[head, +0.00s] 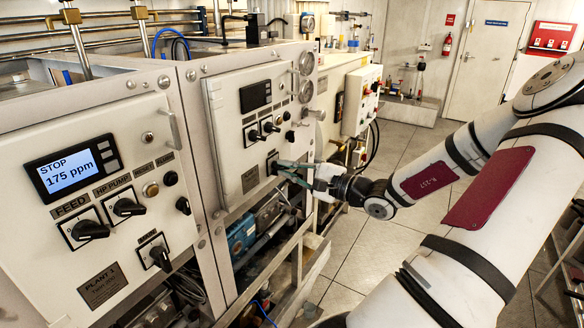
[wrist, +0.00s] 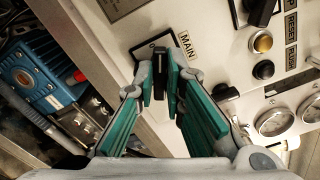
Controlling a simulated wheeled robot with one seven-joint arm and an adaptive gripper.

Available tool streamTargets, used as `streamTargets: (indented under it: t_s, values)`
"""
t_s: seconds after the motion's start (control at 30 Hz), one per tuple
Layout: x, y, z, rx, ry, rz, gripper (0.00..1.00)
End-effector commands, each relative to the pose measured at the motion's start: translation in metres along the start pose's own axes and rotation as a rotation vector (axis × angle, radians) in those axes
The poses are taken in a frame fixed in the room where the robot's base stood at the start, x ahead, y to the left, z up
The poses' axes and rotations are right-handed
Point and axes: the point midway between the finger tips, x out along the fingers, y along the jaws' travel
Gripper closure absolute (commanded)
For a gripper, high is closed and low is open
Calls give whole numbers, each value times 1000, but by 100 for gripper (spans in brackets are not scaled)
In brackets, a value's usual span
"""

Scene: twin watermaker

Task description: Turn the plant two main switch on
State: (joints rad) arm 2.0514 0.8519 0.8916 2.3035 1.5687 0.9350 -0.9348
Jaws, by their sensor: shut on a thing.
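The plant two panel (head: 226,135) is the farther white panel in the head view. My gripper (head: 280,167) reaches the lower right part of this panel. In the wrist view the green fingers of my gripper (wrist: 162,80) stand on both sides of the knob, shut on it. The fingers partly hide the plate's markings, so I cannot read the switch's position.
The nearer plant one panel (head: 115,225) has a lit display (head: 68,174) reading "STOP 175 ppm" and its own main switch (head: 156,253). Other black knobs (head: 262,132) and gauges (wrist: 274,120) are close to my gripper. Blue-bodied machinery (wrist: 32,75) lies below.

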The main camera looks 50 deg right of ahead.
Motion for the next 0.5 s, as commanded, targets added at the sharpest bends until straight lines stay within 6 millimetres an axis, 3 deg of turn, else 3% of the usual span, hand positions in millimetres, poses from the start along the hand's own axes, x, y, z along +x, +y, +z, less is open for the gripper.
streamTargets:
  t_s: [0.5]
  values:
    - [-2, -2, 2, 482, -1, 3, 100]
